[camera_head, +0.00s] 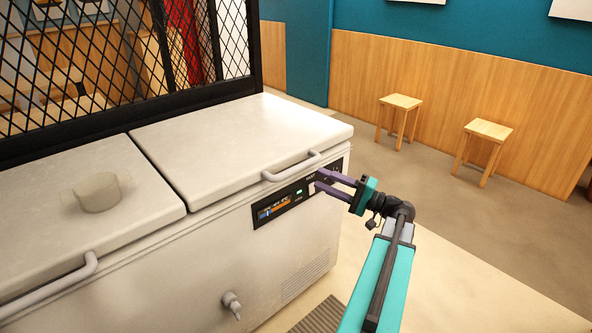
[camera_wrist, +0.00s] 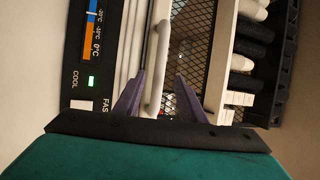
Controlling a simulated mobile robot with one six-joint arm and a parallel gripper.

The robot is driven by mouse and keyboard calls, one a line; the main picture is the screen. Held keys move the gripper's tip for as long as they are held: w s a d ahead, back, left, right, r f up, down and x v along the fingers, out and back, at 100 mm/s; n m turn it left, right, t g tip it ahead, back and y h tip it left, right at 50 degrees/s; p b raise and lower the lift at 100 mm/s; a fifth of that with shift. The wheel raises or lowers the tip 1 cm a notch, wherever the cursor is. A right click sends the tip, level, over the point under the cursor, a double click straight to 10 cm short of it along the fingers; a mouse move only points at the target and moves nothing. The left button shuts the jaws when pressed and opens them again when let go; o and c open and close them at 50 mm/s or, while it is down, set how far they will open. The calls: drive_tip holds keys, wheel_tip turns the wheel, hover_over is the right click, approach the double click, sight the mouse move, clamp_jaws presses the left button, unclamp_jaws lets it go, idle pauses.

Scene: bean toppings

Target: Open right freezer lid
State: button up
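The white chest freezer (camera_head: 270,255) has two lids, and its right lid (camera_head: 235,140) lies flat and shut. The right lid's pale bar handle (camera_head: 292,166) is on its front edge. My gripper (camera_head: 317,179) is open and empty, just in front of the freezer near the handle's right end, by the control panel (camera_head: 283,203). In the wrist view, the handle (camera_wrist: 154,75) appears between the two purple fingers of my gripper (camera_wrist: 160,75). I cannot tell how deep it sits between them, and no grip on it shows.
The left lid (camera_head: 40,240) is also shut, with a see-through pot (camera_head: 98,192) on it. A black mesh screen (camera_head: 120,60) stands behind the freezer. Two wooden stools (camera_head: 400,102) (camera_head: 488,130) stand by the wall. The floor right of the freezer is clear.

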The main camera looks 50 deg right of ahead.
sight(301, 170)
drive_tip(key=x, duration=1)
